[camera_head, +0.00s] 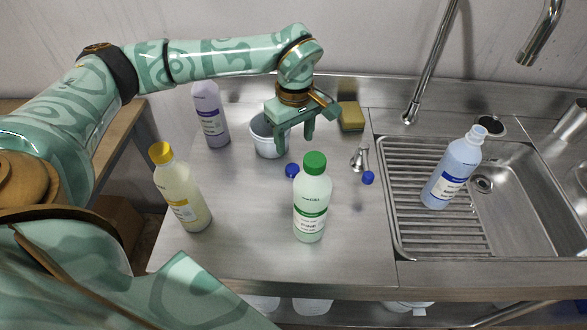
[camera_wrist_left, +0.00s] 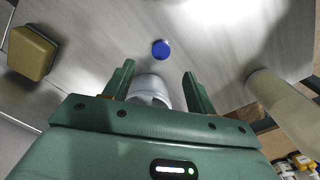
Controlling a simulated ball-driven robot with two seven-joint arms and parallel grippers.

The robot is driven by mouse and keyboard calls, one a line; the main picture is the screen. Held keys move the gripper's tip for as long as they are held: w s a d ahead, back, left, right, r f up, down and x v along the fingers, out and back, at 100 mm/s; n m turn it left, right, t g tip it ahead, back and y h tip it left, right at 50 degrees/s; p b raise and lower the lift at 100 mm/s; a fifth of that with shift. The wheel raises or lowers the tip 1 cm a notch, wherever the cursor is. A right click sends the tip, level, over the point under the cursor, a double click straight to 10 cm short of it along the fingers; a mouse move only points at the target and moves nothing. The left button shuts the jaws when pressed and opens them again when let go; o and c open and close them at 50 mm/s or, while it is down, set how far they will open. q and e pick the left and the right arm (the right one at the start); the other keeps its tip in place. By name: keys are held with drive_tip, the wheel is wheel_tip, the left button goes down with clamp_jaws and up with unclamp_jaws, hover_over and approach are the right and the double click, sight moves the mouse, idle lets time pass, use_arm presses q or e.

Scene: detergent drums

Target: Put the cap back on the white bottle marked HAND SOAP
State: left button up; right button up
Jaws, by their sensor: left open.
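I cannot read HAND SOAP on any label. A pale bottle with a green label and green cap (camera_head: 312,205) stands upright at the front middle of the counter. A pale blue bottle (camera_head: 455,170) stands tilted on the ribbed drainboard, with no coloured cap on its neck. Two blue caps lie on the counter, one left of the green cap (camera_head: 291,171) and one to its right (camera_head: 368,178). A blue cap (camera_wrist_left: 160,49) also shows beyond my fingers in the left wrist view. My left gripper (camera_head: 295,143) is open and empty, pointing down beside a white cup (camera_head: 262,141). My right gripper is not in view.
A yellow-capped bottle (camera_head: 182,195) and a lavender bottle (camera_head: 210,118), its top hidden by my arm, stand at left. A sponge (camera_head: 351,117) and small metal object (camera_head: 359,155) lie behind. The sink (camera_head: 520,200) is at right.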

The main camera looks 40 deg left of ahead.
sight(293, 168)
use_arm(q)
wheel_tip(293, 168, down, 3)
drive_tip(key=shift+f+b, duration=0.1)
drive_tip(key=shift+b, duration=0.2)
drive_tip(key=shift+f, duration=0.35)
drive_tip(key=f+b, duration=0.1)
drive_tip(key=f, duration=0.1)
drive_tip(key=f+b, duration=0.1)
drive_tip(key=f, duration=0.2)
drive_tip(key=shift+s+a+f, duration=0.1)
drive_tip(key=shift+a+f, duration=0.1)
drive_tip(key=c, duration=1)
